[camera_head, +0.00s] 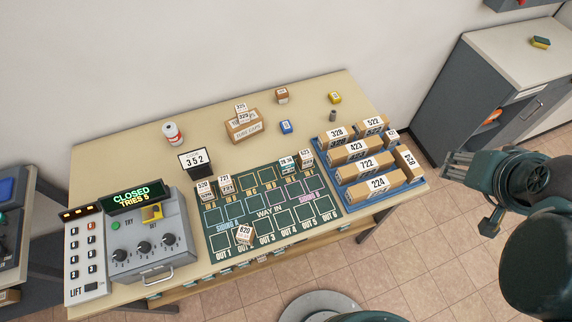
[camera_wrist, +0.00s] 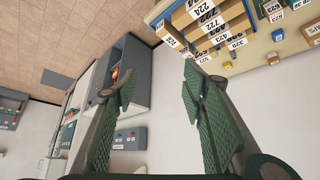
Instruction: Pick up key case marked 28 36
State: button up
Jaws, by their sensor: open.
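The key case marked 28 36 (camera_head: 287,163) is a small item with a white label, standing at the back of the green board (camera_head: 213,242), just left of the box marked 523 (camera_head: 306,158). The case's body is too small to make out well. My gripper (camera_head: 472,191) is at the right in the head view, off the table's right end and well apart from the case. In the wrist view its two green ridged fingers (camera_wrist: 160,82) are spread with nothing between them. I cannot pick out the case for certain in the wrist view.
A blue rack (camera_head: 375,194) of numbered boxes stands between my gripper and the board. A grey cabinet (camera_head: 470,75) is at the back right. Boxes 520 (camera_head: 205,190) and 721 (camera_head: 225,184) stand on the board's left. A control console (camera_head: 150,245) fills the table's left end.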

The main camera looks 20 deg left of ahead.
jog(key=shift+a, duration=0.1)
jog(key=shift+c, duration=0.2)
jog(key=w+a+f+m+g+b, duration=0.1)
jog(key=w+a+f, duration=0.15)
jog(key=a, duration=0.35)
jog(key=w+a+f+m+g+b, duration=0.1)
jog(key=w+a+f, duration=0.1)
jog(key=w+a, duration=0.3)
jog(key=m+g+h+b, duration=0.2)
jog(key=m+h+b, duration=0.15)
jog(key=m, duration=0.35)
send_over(281, 163)
jog(key=shift+y, duration=0.25)
notch_tip(281, 163, down, 23)
jog(key=shift+d+r+b, duration=0.1)
jog(key=shift+r+b, duration=0.05)
jog(key=shift+b, duration=0.25)
jog(key=shift+s+a+f, duration=0.35)
jog(key=shift+f, duration=0.05)
